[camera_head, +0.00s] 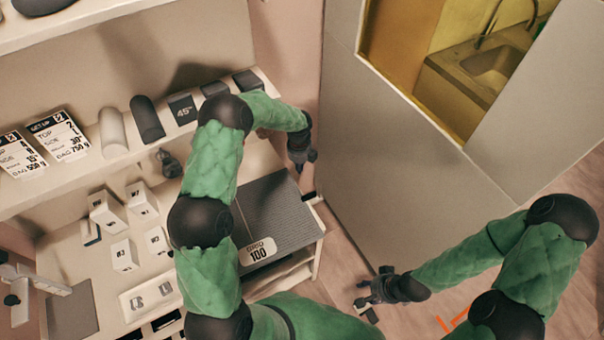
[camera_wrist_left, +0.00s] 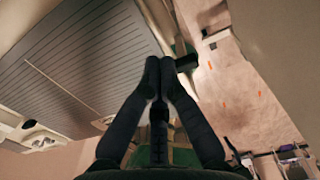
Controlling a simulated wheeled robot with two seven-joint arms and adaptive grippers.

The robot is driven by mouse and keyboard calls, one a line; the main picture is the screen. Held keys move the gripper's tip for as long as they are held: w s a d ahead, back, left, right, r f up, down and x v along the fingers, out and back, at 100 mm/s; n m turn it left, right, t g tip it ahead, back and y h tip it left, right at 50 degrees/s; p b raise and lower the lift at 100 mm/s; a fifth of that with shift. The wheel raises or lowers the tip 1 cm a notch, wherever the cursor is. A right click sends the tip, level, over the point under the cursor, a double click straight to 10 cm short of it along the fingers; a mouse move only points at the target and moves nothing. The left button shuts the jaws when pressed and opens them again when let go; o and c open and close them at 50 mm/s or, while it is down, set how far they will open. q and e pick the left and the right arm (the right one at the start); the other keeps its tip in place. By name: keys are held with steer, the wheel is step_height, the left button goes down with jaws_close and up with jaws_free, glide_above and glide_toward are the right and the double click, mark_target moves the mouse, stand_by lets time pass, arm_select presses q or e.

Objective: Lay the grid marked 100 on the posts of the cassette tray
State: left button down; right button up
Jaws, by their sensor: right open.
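The grid marked 100 (camera_head: 278,212) is a dark grey ribbed panel with a pale label at its front left corner, lying flat on the lower bench's right part. It fills the upper left of the left wrist view (camera_wrist_left: 75,60). My left gripper (camera_head: 308,190) points down by the grid's right edge. In the left wrist view its fingertips (camera_wrist_left: 159,65) come together beside that edge; whether a thin part is between them I cannot tell. My right gripper (camera_head: 364,296) is open, over the floor at lower right. The cassette tray and its posts are not clearly visible.
White boxes (camera_head: 123,255) and a pale tray (camera_head: 150,296) stand on the bench left of my left arm. The shelf above holds dark blocks (camera_head: 182,108) and printed cards (camera_head: 60,135). A grey wall panel (camera_head: 400,160) rises to the right. The floor (camera_head: 340,250) between is open.

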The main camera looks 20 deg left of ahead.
arm_select(q)
steer(key=s+d+f, duration=0.2)
steer(key=d+f, duration=0.1)
steer(key=f, duration=0.5)
steer(key=shift+s+f, duration=0.3)
steer(key=shift+f, duration=0.1)
